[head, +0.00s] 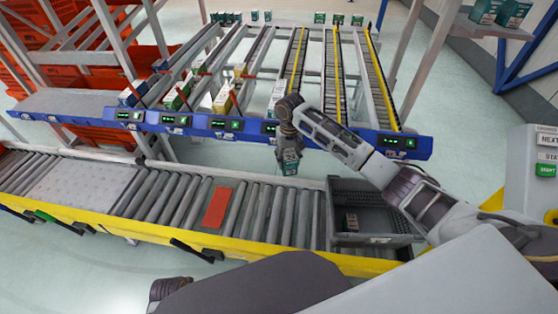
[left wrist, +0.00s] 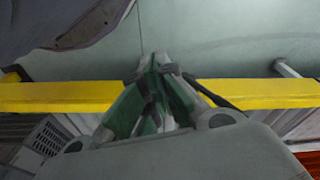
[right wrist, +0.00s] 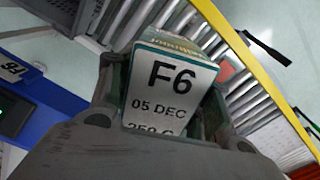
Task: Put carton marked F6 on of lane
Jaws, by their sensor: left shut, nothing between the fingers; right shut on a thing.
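The carton marked F6 (right wrist: 168,82) is white and teal, with "F6" and "05 DEC" readable in the right wrist view. My right gripper (head: 289,140) is shut on it and holds it upright in the air above the far edge of the roller conveyor. The carton also shows in the head view (head: 290,163), hanging below the fingers. Sloped flow lanes (head: 336,75) with yellow rails stand behind the blue beam. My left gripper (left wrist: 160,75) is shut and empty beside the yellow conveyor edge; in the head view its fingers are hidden.
A grey tote (head: 375,237) with a small carton inside stands on the conveyor's right end. A red plate (head: 217,207) lies on the rollers (head: 265,213). A blue beam (head: 240,127) with lit displays borders the lanes.

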